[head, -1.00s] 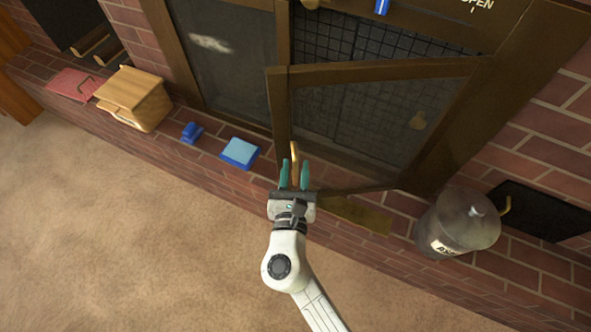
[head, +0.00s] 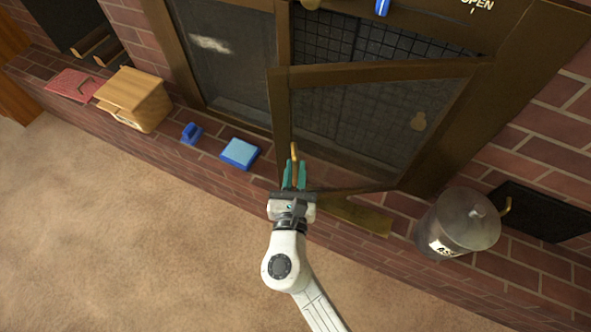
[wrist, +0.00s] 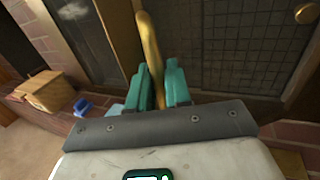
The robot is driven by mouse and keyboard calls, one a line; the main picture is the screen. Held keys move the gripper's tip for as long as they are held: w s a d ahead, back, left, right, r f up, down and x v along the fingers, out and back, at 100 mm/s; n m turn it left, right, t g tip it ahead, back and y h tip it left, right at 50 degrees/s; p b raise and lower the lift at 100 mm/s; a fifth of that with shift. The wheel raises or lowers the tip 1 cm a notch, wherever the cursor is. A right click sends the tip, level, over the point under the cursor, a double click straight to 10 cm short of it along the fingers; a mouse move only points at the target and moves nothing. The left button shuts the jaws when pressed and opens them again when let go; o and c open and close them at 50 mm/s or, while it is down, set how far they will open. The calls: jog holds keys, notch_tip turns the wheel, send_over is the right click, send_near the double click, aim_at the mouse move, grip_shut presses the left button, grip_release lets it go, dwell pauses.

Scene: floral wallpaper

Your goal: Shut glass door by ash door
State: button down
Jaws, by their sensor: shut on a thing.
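The glass door (head: 375,71) beside the ash door stands open, swung out toward me from the stove front. It has a dark brown frame and a mesh-like pane. Its brass handle (head: 294,151) is on the free left edge, and it also shows large in the wrist view (wrist: 150,45). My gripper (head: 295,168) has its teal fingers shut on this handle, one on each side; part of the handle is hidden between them. The ash door (head: 545,212) is a black panel low in the brick at the right, partly behind a grey lidded ash bucket (head: 460,225).
The left glass door (head: 230,75) looks shut. On the brick ledge lie a wooden box (head: 140,97), a blue brush-like item (head: 191,132), a light blue block (head: 240,153) and a red item (head: 72,84). A brass-coloured plate (head: 355,217) lies below the open door. Carpet in front is clear.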

jog(key=shift+w, duration=0.1)
jog(key=shift+w+a+h, duration=0.3)
jog(key=shift+w+h, duration=0.1)
jog(key=shift+w, duration=0.2)
jog(key=w+m+g+h+b, duration=0.1)
jog(key=w+m+h+b, duration=0.4)
jog(key=w, duration=1.3)
jog(key=h+b, duration=0.2)
jog(key=b, duration=0.2)
jog(key=shift+g+b, duration=0.3)
jog(key=shift+b, duration=0.1)
jog(key=shift+w, duration=0.2)
jog(key=c, duration=1.3)
grip_release()
jog(key=shift+w, duration=0.1)
jog(key=shift+o, duration=0.3)
